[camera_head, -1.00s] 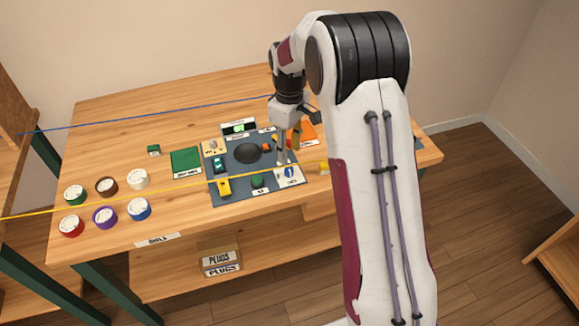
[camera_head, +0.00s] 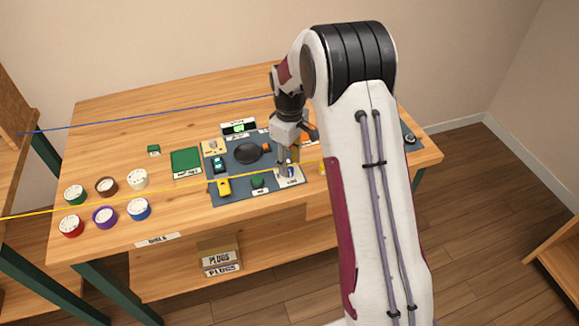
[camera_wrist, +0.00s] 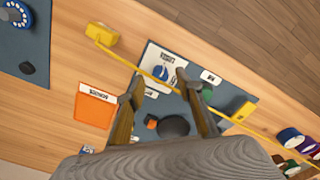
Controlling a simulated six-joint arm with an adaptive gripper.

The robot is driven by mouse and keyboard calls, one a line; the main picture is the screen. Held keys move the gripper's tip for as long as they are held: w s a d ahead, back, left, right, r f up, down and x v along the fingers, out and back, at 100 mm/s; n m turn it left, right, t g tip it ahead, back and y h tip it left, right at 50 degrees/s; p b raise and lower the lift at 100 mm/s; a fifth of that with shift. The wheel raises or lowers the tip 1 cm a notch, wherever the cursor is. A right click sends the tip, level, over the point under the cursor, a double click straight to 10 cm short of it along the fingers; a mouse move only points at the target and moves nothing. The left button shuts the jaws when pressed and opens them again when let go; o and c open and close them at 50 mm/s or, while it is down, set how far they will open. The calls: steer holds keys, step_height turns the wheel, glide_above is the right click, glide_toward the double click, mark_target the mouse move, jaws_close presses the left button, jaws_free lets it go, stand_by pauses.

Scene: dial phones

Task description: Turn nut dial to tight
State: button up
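The dark mat (camera_head: 240,188) also bears a black round dish (camera_head: 248,152), a yellow piece (camera_head: 224,187) and a green piece (camera_head: 257,183). A yellow cable (camera_head: 130,198) runs across the table close to my gripper. Several coloured dials stand at the left, including a red one (camera_head: 71,226).

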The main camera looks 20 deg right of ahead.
steer(key=shift+f, duration=1.35)
jaws_close()
